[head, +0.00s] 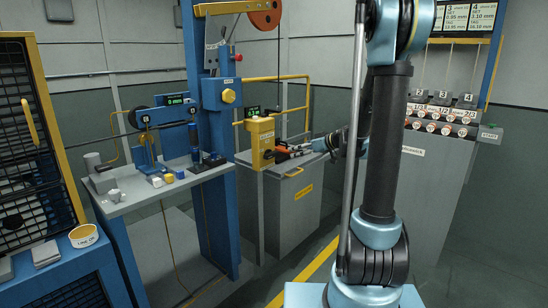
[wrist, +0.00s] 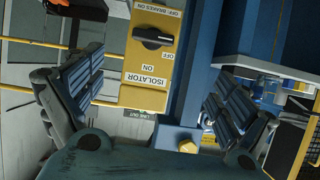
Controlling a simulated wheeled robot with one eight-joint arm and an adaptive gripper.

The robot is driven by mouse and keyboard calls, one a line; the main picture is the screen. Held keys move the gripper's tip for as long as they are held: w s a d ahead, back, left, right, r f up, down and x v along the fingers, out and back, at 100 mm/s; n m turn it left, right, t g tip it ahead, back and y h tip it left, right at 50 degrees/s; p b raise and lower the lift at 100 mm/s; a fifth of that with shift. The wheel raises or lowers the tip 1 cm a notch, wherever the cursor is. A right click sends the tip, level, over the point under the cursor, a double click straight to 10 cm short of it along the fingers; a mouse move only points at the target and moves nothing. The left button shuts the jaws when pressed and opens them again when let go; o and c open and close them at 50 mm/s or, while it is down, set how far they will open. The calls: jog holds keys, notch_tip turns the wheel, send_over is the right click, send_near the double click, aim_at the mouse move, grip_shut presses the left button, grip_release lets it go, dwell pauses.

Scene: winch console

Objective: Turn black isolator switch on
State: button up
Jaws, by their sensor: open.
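The isolator switch (wrist: 153,38) is a black rotary knob on a yellow panel (wrist: 150,97). In the wrist view its handle lies nearly crosswise. The label ISOLATOR is beside it and an OFF mark sits close to its right end. In the head view the yellow box (head: 262,135) stands on a grey cabinet, and the knob cannot be made out there. My gripper (wrist: 156,78) is open, with dark ridged fingers spread wide on either side of the panel and nothing between them. In the head view my gripper (head: 284,152) is close to the box's right side. Contact with the knob is not visible.
A blue post (head: 208,150) with a yellow knob stands left of the box. A yellow rail (head: 290,78) runs behind it. A grey bench (head: 150,190) with small parts is at left, and a console with several levers (head: 440,120) is at right.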

aim_at(274, 154)
jog(key=x, duration=0.6)
jog(key=w+x, duration=0.1)
jog(key=x, duration=0.5)
jog(key=r+x, duration=0.1)
jog(key=x, duration=0.5)
jog(key=shift+w+f, duration=0.1)
jog(key=shift+w, duration=0.15)
jog(key=c, duration=1.1)
